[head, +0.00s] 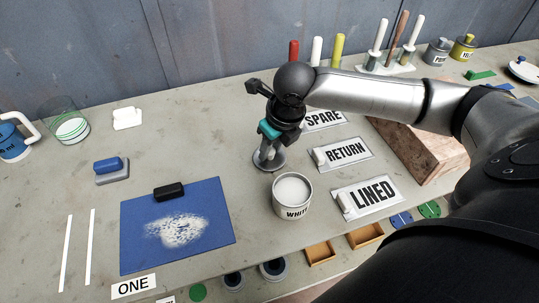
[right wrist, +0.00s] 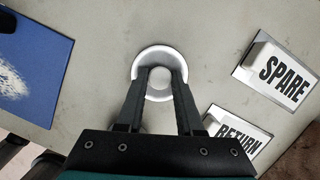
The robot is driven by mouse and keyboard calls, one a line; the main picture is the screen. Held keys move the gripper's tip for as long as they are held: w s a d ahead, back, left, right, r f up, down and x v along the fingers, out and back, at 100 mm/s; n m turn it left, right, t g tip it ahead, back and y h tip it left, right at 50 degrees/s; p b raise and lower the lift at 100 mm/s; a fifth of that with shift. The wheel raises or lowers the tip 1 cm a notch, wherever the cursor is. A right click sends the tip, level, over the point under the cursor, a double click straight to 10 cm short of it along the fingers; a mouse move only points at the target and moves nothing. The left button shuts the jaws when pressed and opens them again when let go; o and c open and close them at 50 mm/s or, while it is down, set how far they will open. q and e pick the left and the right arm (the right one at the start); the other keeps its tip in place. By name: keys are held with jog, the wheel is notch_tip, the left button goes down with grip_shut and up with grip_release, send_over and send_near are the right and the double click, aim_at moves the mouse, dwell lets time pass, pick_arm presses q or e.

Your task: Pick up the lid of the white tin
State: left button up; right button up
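The white tin (head: 292,207) stands open on the bench, with white contents showing at its top. Its lid (head: 280,164) is a pale round disc with a knob, just behind and left of the tin. It also shows as a white-rimmed disc in the right wrist view (right wrist: 160,49). My right gripper (head: 268,153) points down over the lid. The lid appears at bench level; any small gap beneath is hidden. My left gripper is not in view.
A blue mat (head: 200,245) with white powder and a black block lies left of the tin. Label plates RETURN (head: 345,152) and LINED (head: 366,194) lie to the right. A wooden block (head: 425,150) sits under my right forearm. Upright coloured sticks stand behind.

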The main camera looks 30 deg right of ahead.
grip_shut()
